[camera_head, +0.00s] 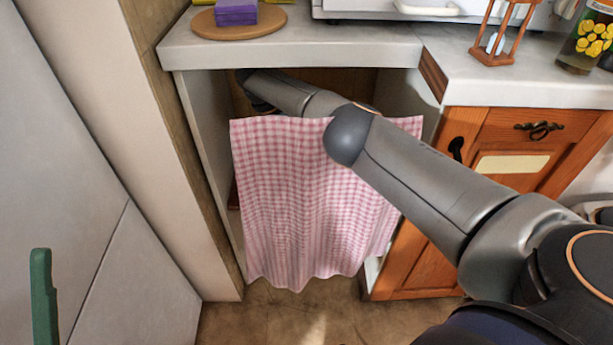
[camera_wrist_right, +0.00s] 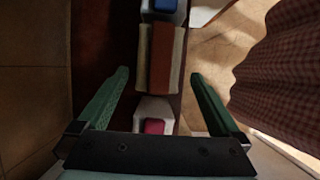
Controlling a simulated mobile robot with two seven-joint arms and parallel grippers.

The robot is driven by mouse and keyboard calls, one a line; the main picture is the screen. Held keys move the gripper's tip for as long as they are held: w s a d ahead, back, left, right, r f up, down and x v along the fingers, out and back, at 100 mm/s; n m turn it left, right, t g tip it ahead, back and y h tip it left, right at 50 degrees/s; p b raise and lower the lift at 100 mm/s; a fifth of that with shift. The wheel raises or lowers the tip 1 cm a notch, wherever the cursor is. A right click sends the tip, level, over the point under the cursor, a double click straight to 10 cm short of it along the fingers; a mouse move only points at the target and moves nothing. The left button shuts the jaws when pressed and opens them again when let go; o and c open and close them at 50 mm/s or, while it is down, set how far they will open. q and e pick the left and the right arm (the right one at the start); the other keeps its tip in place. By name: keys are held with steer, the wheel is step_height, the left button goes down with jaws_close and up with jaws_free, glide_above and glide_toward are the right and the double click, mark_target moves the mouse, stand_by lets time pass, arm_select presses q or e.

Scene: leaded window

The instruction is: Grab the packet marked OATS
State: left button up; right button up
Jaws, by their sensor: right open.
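My right arm reaches in from the right, over the pink gingham curtain (camera_head: 300,200), into the cupboard under the counter. Its gripper is hidden there in the head view. In the right wrist view my right gripper (camera_wrist_right: 160,75) is open, its two green fingers apart. A cream packet with a rust-brown band (camera_wrist_right: 161,58) lies between and just beyond the fingertips. A white item with a blue top (camera_wrist_right: 164,8) is beyond it, and a white one with a red patch (camera_wrist_right: 154,117) is nearer the palm. No lettering is readable, so I cannot tell which is OATS.
The items stand in a row on a dark strip (camera_wrist_right: 90,40). The curtain hangs close on the right in the wrist view (camera_wrist_right: 275,80). The counter edge (camera_head: 290,55) is above my arm. A round board (camera_head: 240,24) with a purple block and an hourglass (camera_head: 497,40) stand on top.

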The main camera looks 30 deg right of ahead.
mark_target(309, 166)
steer(key=shift+x, duration=1.1)
steer(key=b+x, duration=0.2)
steer(key=x, duration=0.3)
steer(key=shift+d+f, duration=0.1)
jaws_close()
